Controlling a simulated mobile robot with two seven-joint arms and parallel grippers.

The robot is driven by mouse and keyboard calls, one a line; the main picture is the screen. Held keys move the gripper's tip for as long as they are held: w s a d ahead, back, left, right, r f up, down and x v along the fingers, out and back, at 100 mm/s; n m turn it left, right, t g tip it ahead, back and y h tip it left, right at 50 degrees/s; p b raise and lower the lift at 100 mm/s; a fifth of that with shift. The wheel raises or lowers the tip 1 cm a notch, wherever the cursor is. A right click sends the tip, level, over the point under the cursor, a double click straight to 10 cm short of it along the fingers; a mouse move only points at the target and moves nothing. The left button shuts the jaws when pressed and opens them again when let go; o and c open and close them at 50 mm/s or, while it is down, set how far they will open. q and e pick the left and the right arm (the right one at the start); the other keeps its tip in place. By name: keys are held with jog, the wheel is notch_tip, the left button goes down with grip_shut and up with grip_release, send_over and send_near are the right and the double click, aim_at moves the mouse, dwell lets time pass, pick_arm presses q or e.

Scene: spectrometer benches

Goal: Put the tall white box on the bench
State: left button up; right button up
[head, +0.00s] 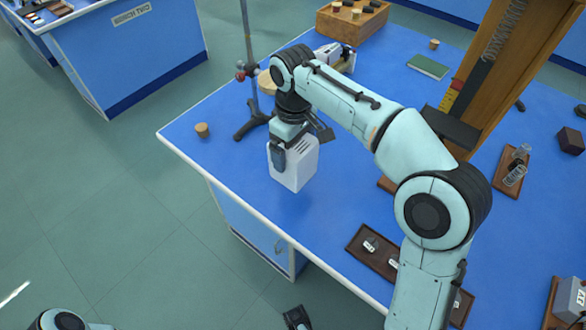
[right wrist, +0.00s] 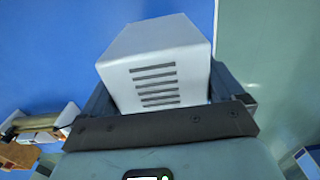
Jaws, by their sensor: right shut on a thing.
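The tall white box (head: 296,168) is held upright over the blue bench (head: 240,125), near its front left edge. It has dark slots on one face, which show in the right wrist view on the box (right wrist: 155,75). My right gripper (head: 293,150) is shut on the upper part of the box, with a jaw on either side. I cannot tell whether the bottom of the box touches the bench top. A dark tip at the bottom edge seems to be my left gripper (head: 296,318); its jaws do not show clearly.
A retort stand (head: 250,120) is behind the box, with a small cork (head: 202,130) to its left. A brown tray (head: 373,250) with small pieces lies front right. A wooden frame (head: 495,75) stands at right.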

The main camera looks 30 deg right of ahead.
jog(key=shift+f+b, duration=0.75)
jog(key=shift+f, duration=2.35)
jog(key=shift+f, duration=0.15)
jog(key=o, duration=1)
jog(key=shift+o, duration=0.2)
notch_tip(320, 180, up, 12)
jog(key=p, duration=0.3)
jog(key=shift+p, duration=0.4)
